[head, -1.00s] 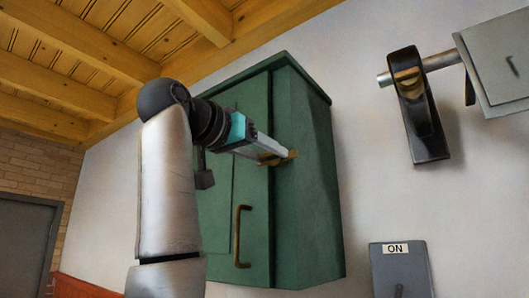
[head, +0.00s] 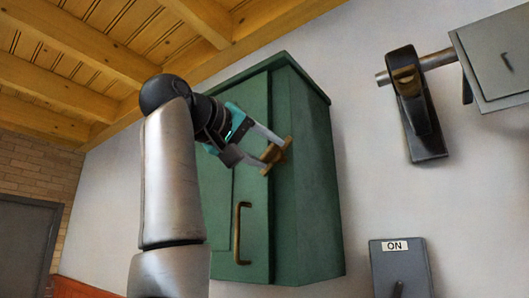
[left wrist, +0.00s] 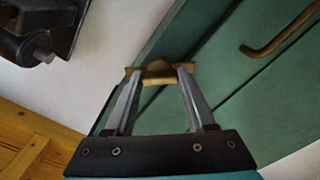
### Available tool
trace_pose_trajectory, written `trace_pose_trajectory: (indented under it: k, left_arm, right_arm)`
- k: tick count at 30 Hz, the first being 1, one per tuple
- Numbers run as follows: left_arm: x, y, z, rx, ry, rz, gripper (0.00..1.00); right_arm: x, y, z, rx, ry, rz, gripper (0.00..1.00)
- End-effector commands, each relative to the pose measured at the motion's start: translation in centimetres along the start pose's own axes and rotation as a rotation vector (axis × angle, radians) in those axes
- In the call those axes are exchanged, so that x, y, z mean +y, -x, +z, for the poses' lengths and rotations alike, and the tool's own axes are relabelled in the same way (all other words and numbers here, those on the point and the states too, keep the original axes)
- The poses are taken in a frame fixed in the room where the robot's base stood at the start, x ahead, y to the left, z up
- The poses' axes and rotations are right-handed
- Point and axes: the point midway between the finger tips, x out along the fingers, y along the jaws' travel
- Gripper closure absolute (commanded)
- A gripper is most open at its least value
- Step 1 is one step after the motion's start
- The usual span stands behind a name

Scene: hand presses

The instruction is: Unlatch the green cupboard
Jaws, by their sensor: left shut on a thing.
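The green cupboard (head: 305,190) hangs on the white wall in the middle of the head view, and its door is closed. A brass latch (head: 282,156) sits at the door's right edge, tilted, and also shows in the left wrist view (left wrist: 158,72). My left gripper (head: 271,148) has its fingers on the latch, one on each side, and is shut on it. Its fingertips also meet the latch in the left wrist view (left wrist: 157,75). A curved brass handle (head: 239,235) is lower on the door. My right gripper is not in view.
A black bracket (head: 415,110) with a metal bar and a grey box (head: 495,55) are on the wall to the right. A grey switch box (head: 385,262) labelled ON is below them. Wooden beams (head: 70,45) cross the ceiling above.

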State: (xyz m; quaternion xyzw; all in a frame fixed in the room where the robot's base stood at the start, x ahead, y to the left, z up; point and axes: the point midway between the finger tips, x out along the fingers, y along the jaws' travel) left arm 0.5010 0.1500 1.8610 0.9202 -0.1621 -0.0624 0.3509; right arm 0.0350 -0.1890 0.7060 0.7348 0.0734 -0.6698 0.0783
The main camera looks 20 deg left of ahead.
Motion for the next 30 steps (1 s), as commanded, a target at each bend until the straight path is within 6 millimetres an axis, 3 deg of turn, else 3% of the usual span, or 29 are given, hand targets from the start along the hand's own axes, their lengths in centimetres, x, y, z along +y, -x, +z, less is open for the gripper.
trace_pose_trajectory:
  k: [18, 30]
  left_arm:
    - [-0.03, 0.08, -0.09, 0.004, 0.572, 0.003, 1.0]
    - [-0.07, 0.07, -0.1, 0.005, 0.801, 0.002, 1.0]
  right_arm:
    - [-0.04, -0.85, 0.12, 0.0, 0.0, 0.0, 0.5]
    - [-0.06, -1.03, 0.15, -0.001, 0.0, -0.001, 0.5]
